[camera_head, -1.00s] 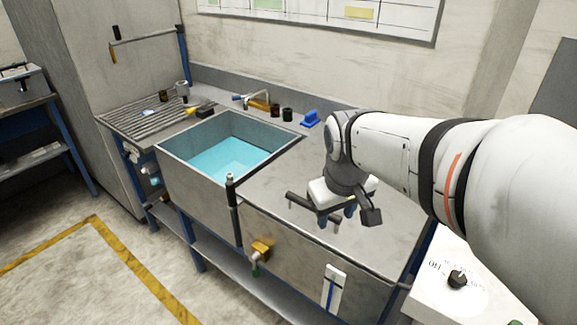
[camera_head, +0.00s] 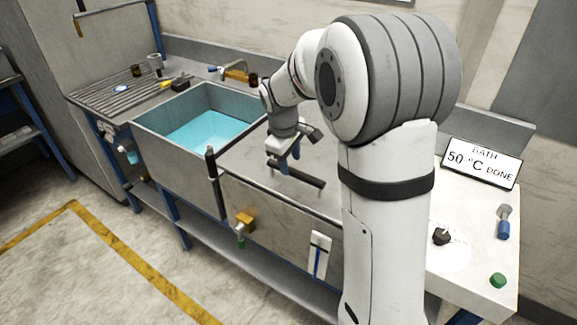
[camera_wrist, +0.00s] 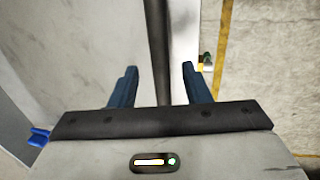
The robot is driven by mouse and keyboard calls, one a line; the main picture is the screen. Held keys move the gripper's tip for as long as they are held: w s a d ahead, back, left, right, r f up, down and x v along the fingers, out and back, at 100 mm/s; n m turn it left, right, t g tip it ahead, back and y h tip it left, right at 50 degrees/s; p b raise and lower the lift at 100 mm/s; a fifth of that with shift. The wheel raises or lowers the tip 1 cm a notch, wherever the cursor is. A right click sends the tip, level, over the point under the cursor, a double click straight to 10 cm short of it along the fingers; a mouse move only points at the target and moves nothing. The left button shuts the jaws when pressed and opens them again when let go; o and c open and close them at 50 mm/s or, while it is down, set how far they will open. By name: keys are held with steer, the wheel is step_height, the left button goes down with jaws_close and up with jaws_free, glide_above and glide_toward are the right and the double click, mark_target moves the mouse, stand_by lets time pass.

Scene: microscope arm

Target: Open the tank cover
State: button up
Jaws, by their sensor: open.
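The tank cover (camera_head: 252,158) is a flat grey metal lid to the right of the open blue-water basin. It lies flat. A dark bar handle (camera_head: 310,180) stands on it near the front. My gripper (camera_head: 288,164) is over the cover at the handle's left half, blue fingers pointing down. In the wrist view my gripper (camera_wrist: 160,68) is open, and the dark handle bar (camera_wrist: 157,35) runs between the two fingers. Whether the fingers touch it cannot be told. My arm hides the cover's right part in the head view.
A yellow valve (camera_head: 245,217) is on the front wall. A sign (camera_head: 483,163) reads "BATH 50 °C DONE". A black knob (camera_head: 441,236) sits on the right panel.

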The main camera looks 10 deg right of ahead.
mark_target(291, 169)
steer(key=shift+w+d+f, duration=0.15)
steer(key=shift+f, duration=0.65)
steer(key=shift+w+d+f, duration=0.1)
steer(key=shift+f, duration=0.7)
jaws_close()
